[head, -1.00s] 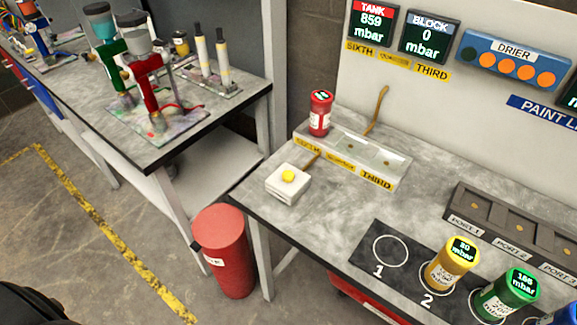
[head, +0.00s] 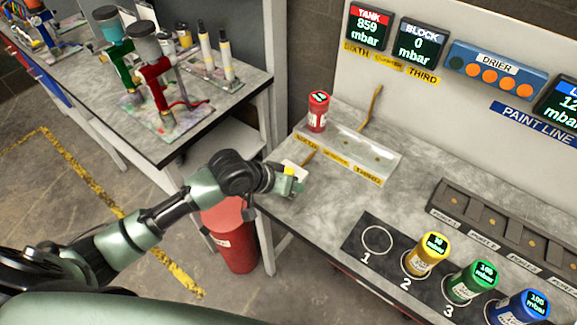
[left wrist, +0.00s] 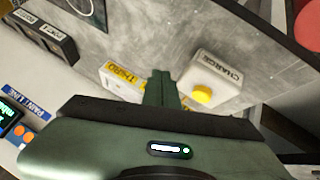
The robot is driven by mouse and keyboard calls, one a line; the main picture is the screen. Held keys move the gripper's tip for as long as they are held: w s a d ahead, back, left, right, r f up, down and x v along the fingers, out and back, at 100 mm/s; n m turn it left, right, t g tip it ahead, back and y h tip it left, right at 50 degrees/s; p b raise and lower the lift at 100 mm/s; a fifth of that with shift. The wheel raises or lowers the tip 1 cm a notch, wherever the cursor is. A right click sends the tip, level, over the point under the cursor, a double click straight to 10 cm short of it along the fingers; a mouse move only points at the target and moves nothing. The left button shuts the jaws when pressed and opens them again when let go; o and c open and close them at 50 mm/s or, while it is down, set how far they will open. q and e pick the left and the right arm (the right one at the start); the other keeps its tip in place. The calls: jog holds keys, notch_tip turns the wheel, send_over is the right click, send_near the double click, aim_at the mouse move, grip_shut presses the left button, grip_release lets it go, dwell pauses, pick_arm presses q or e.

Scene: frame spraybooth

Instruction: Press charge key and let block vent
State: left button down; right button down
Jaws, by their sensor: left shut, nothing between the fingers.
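The charge key, a white box (left wrist: 222,70) with a yellow button (left wrist: 202,95), lies beside the fingers in the left wrist view. In the head view my left gripper (head: 293,186) partly covers the key, whose yellow button (head: 289,170) shows just behind it. My left gripper is shut and empty, its fingertips (left wrist: 161,78) close to the button; contact cannot be told. The pale block (head: 357,152) lies behind it on the bench, with sixth and third labels. A red canister (head: 317,112) stands at its sixth end. The block display (head: 421,45) reads 0 mbar, the tank display (head: 369,27) 859 mbar.
Yellow (head: 428,252), green (head: 472,283) and blue (head: 518,308) canisters stand on a dark numbered mat; circle 1 (head: 376,240) is empty. A dark port rack (head: 500,228) lies behind them. A red bin (head: 232,245) stands below the arm. The bench middle is clear.

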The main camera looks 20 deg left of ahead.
pick_arm(q)
jog(key=w+a+r+n+t, duration=0.1)
jog(key=w+a+r+n, duration=0.1)
jog(key=w+a+r, duration=0.3)
notch_tip(320, 180, up, 3)
jog(key=shift+w+f+n, duration=0.1)
jog(key=shift+w+n, duration=0.3)
jog(key=shift+w, duration=0.7)
jog(key=b, duration=0.7)
send_over(288, 172)
jog(key=f, duration=0.6)
jog(key=shift+s+a+f, duration=0.15)
jog(key=shift+s+a, duration=0.05)
jog(key=shift+a, duration=0.15)
jog(key=shift+f+b, duration=0.5)
jog(key=shift+f, duration=0.7)
